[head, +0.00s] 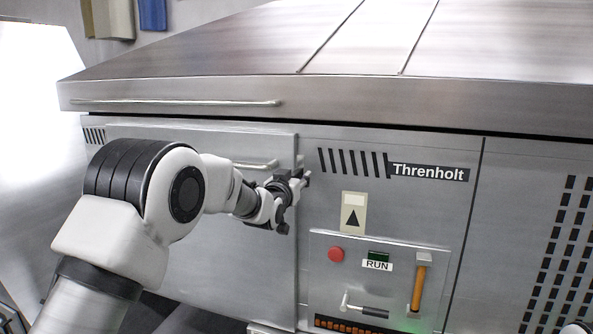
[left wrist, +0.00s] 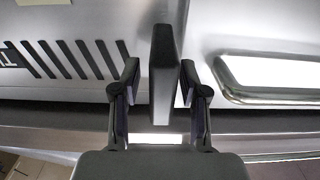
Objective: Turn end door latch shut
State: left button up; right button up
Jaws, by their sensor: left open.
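The end door (head: 225,265) is a flat steel panel on the left of the machine front, lying flush with the frame as far as I can see. Its latch (head: 300,161) is at the door's right edge, mostly hidden behind my left gripper in the head view. In the left wrist view the latch (left wrist: 163,75) is a dark-sided grey bar, running lengthwise between the fingers. My left gripper (head: 304,179) is open at the latch; in the left wrist view its fingers (left wrist: 159,85) stand on either side of the bar with gaps. My right gripper is not in view.
A bar handle (head: 258,164) on the door sits just left of the gripper; it also shows in the left wrist view (left wrist: 270,80). The hood edge (head: 350,108) overhangs above. A control panel (head: 383,265) with a red button and orange-handled lever is lower right.

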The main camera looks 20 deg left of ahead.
pick_arm(q)
jog(key=shift+a, duration=0.1)
grip_shut()
jog(key=shift+n+b, duration=0.3)
jog(key=shift+b, duration=0.05)
jog(key=shift+a+f+n+b, duration=0.15)
jog(key=shift+n+b, duration=0.65)
jog(key=shift+n, duration=0.4)
jog(key=n, duration=0.1)
jog(key=n+b, duration=0.1)
jog(key=n, duration=0.1)
jog(key=shift+a+n+b, duration=0.2)
jog(key=shift+n+b, duration=0.1)
jog(key=n, duration=0.3)
jog(key=n+b, duration=0.1)
jog(key=n, duration=0.3)
jog(key=f+n, duration=0.1)
jog(key=n, duration=0.3)
jog(key=shift+a+b, duration=0.35)
jog(key=shift+n, duration=0.3)
